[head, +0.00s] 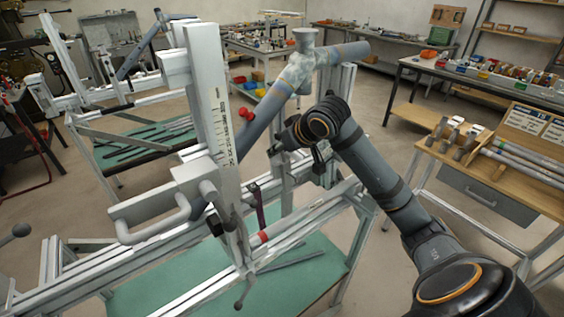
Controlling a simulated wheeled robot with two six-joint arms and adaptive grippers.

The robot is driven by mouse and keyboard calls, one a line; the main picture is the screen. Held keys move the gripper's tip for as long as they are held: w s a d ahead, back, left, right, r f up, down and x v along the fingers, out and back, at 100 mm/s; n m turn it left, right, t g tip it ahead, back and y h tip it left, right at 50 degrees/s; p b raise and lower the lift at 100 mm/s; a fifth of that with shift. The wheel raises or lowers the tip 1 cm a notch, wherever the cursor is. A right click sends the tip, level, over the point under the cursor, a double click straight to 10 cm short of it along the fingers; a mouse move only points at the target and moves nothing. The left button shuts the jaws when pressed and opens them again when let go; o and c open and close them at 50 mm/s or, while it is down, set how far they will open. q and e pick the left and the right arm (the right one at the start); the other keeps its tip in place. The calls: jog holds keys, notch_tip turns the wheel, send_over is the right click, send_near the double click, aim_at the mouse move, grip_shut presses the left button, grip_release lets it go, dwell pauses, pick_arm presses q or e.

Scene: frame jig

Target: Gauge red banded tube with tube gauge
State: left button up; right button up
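A pale tube with a red band (263,237) lies low in the metal frame jig (208,95), slanting up to the right. A dark maroon upright piece (259,208) stands just above the band; I cannot tell if it is the tube gauge or if it touches the tube. My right arm reaches in from the right, and its wrist is above and right of the band, in front of the jig's tubes. My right gripper (318,163) is small, dark and partly hidden by the wrist, so its fingers are unclear. My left gripper is not in view.
A thick grey tube (262,118) slants through the jig near my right wrist. A scaled upright and a handled clamp (155,215) stand at the left. A wooden bench (500,165) with tubes is at the right. Open floor lies between bench and jig.

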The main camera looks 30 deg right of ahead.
grip_shut()
jog(key=shift+s+d+b, duration=0.15)
jog(key=shift+s+b, duration=0.3)
jog(key=shift+b, duration=0.2)
jog(key=shift+s+r, duration=0.15)
jog(key=shift+s, duration=0.5)
